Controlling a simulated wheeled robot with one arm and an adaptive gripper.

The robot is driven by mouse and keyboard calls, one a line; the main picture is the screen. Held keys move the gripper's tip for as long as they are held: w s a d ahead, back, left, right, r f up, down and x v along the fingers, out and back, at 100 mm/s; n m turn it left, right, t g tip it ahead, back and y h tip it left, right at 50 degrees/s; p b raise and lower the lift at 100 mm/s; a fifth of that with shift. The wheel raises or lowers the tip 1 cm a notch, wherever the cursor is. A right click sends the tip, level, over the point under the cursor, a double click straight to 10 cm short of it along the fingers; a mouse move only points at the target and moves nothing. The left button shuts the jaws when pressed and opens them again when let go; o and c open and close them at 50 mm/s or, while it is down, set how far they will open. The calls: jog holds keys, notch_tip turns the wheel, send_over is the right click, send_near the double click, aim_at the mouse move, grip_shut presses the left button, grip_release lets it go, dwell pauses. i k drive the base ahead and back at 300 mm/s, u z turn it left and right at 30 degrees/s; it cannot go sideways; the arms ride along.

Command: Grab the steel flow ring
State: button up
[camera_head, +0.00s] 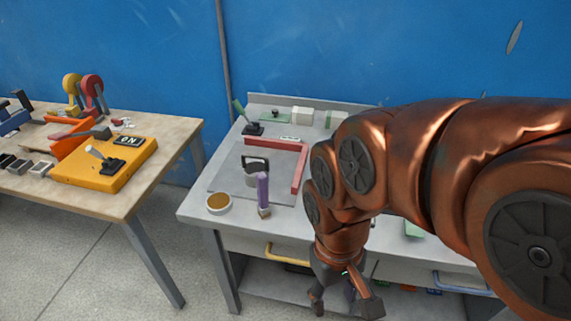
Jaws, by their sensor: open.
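A short grey steel cylinder (251,179), which looks like the steel flow ring, stands on a grey plate (228,178) on the right bench. A dark arched handle (256,161) shows at its top; I cannot tell whether the two are joined. Red rails (299,170) border the plate at its back and right. My gripper (344,304) is open and empty, pointing down near the bench's front edge, to the right of and nearer than the cylinder. My copper arm hides the right part of the bench.
A purple-handled brush (263,194) stands in front of the cylinder, and a round brown-filled dish (218,203) lies front left. A green-handled lever (247,121) and pale blocks (302,116) are at the back. A wooden table (110,206) with an orange switch box (118,175) stands left.

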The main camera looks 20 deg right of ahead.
aim_at(252, 169)
jog(key=u, duration=0.5)
jog(key=k, duration=0.7)
jog(key=u, duration=0.95)
jog(key=k, duration=0.55)
jog(key=u, duration=0.6)
jog(key=i, duration=1.65)
jog(key=z, duration=0.85)
jog(key=i, duration=1.1)
jog(key=z, duration=1.7)
jog(key=i, duration=0.55)
jog(key=z, duration=0.45)
